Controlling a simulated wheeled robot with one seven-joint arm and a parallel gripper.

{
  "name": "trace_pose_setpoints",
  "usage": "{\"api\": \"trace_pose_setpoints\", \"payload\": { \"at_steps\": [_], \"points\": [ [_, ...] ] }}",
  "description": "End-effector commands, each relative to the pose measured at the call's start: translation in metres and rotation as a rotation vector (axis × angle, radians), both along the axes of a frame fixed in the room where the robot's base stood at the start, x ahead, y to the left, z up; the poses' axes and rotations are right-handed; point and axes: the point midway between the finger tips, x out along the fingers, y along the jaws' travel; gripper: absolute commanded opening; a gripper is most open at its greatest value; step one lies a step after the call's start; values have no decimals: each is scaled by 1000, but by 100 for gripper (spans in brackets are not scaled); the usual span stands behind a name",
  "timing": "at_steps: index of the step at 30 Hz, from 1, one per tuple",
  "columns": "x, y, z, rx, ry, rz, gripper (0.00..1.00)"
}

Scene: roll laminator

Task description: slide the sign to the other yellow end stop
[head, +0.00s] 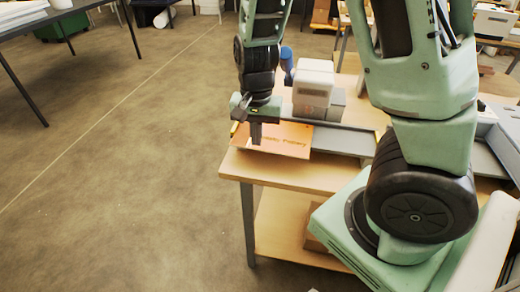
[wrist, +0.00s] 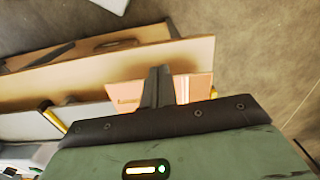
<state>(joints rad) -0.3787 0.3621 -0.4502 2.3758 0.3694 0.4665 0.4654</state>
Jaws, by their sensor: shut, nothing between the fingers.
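The sign (head: 288,140) is a flat copper-orange plate with dark lettering, too small to read surely. It lies at the left end of a grey track (head: 343,141) on the wooden table. One yellow end stop (head: 234,129) is close by the sign's left edge; the other yellow end stop (head: 377,135) is at the track's right end. My gripper (head: 256,142) is shut and empty, pointing down over the sign's left part. In the wrist view the fingers (wrist: 158,88) cover part of the sign (wrist: 192,86). I cannot tell whether they touch it.
A grey-white machine block (head: 313,88) stands just behind the track, with a blue-handled tool (head: 287,62) at its left. The wooden table (head: 240,166) ends just left of and in front of the sign. The track right of the sign is clear.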

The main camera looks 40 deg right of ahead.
Motion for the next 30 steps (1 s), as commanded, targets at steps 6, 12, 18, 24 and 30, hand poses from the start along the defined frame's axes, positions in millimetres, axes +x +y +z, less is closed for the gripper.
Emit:
{"api": "trace_pose_setpoints", "payload": {
  "at_steps": [6, 12, 18, 24, 30],
  "points": [
    [1, -8, -18, -10, 1, -35, 0],
    [0, -8, -57, -10, 5, -36, 0],
    [1, -8, -98, -8, 4, -35, 0],
    [17, -26, -99, -9, -1, -33, 0],
    [26, -36, -100, -9, -1, -31, 0]
  ]
}}
